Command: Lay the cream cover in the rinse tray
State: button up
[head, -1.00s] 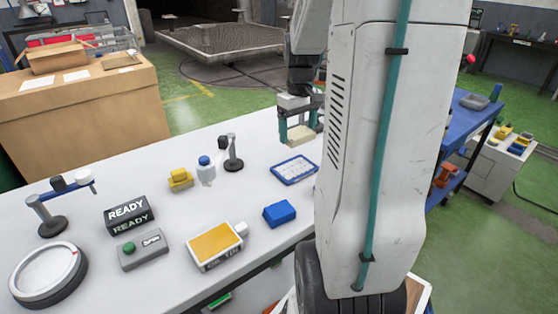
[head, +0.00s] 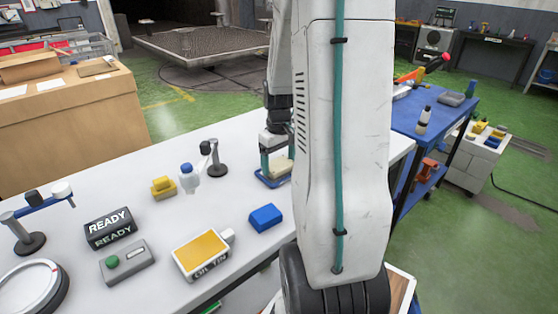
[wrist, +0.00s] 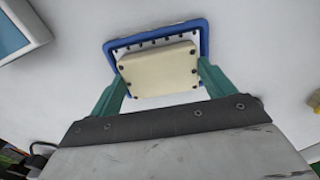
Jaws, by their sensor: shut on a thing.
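The cream cover (wrist: 158,70) is a flat block with dark screws near its corners. My gripper (wrist: 158,84) is shut on it, one teal finger at each side. In the head view my gripper (head: 277,163) holds the cover (head: 281,168) at the right part of the white table, partly hidden by my arm. The rinse tray (wrist: 206,42) has a blue rim and a white inside with dark dots. The cover overlaps the tray in the wrist view. The blue tray rim (head: 268,183) shows below the cover in the head view. I cannot tell whether they touch.
On the white table (head: 140,205) stand a blue block (head: 265,217), a yellow-topped box (head: 201,254), a READY sign (head: 110,228), a white bottle (head: 189,178) and a yellow block (head: 163,187). A blue cart (head: 430,118) stands at the right.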

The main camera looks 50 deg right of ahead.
aim_at(279, 164)
jog(key=shift+f, duration=0.1)
jog(key=o, duration=1.1)
notch_tip(279, 164, up, 12)
jog(key=a+r, duration=0.4)
jog(key=a, duration=0.5)
jog(key=s+a+n, duration=0.1)
jog(key=s+a, duration=0.5)
jog(key=a, duration=0.4)
jog(key=s+a+r+n+t, duration=0.1)
jog(key=s+a, duration=0.5)
jog(key=a, duration=0.5)
jog(key=shift+s+a+n, duration=0.2)
jog(key=shift+s+n, duration=0.1)
jog(key=shift+s, duration=0.05)
